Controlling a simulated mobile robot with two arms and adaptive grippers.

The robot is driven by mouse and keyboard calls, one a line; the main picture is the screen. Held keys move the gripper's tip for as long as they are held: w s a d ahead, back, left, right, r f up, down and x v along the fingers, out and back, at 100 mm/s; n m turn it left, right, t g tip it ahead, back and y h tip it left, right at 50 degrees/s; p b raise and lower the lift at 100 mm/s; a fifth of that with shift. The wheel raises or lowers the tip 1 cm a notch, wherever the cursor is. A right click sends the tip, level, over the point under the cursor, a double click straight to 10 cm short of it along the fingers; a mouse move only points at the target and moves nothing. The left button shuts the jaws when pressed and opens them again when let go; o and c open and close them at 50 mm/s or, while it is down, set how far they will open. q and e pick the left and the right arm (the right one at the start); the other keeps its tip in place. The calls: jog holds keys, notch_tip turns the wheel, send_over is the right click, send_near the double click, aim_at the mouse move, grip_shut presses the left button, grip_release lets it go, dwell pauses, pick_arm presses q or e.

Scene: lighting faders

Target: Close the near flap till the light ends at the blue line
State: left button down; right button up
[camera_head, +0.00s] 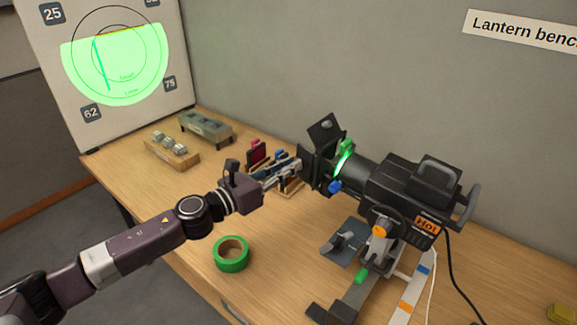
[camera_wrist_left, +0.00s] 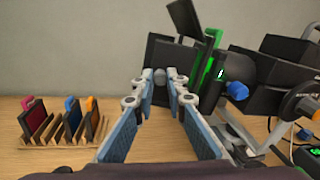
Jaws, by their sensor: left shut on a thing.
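The black lantern (camera_head: 410,190) stands on the bench with dark flaps at its front. The near flap (camera_head: 309,166) is the dark plate at my left gripper (camera_head: 297,169). In the left wrist view, my left gripper (camera_wrist_left: 161,78) is shut on the small grey knob of the near flap (camera_wrist_left: 160,55). The green light (camera_head: 125,75) falls on the white board, with a flat top edge and a rounded bottom. The blue line (camera_head: 101,66) on the board lies inside the light, which reaches well past it to the left. My right gripper is not in view.
Green tape (camera_head: 231,254) lies on the bench in front of my left arm. A wooden rack (camera_head: 290,187) with coloured cards stands beside the gripper. A block with knobs (camera_head: 172,149) and a grey tray (camera_head: 206,129) sit near the board. A HOT label (camera_head: 427,225) marks the lantern.

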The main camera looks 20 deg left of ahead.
pick_arm(q)
jog(key=shift+s+y, duration=0.1)
jog(key=shift+y, duration=0.2)
jog(key=shift+s+d+f+n+t+y+p, duration=0.1)
jog(key=shift+s+d+n+t+y+p, duration=0.4)
jog(key=shift+n+y, duration=1.9)
jog(key=shift+s+d+f+n+g+y+p, duration=0.1)
jog(key=shift+s+d+n+y+p, duration=0.2)
jog(key=shift+s+d+n+y, duration=1.9)
jog(key=shift+w+a+f+n+t+y+p, duration=0.1)
jog(key=shift+w+a+n+t+y+p, duration=0.65)
jog(key=shift+y, duration=3.15)
jog(key=shift+w+r+n+g+y+b, duration=0.1)
jog(key=shift+n+g+y+b, duration=0.25)
jog(key=shift+n+g, duration=0.3)
jog(key=c, duration=1.9)
grip_release()
jog(key=shift+c, duration=0.2)
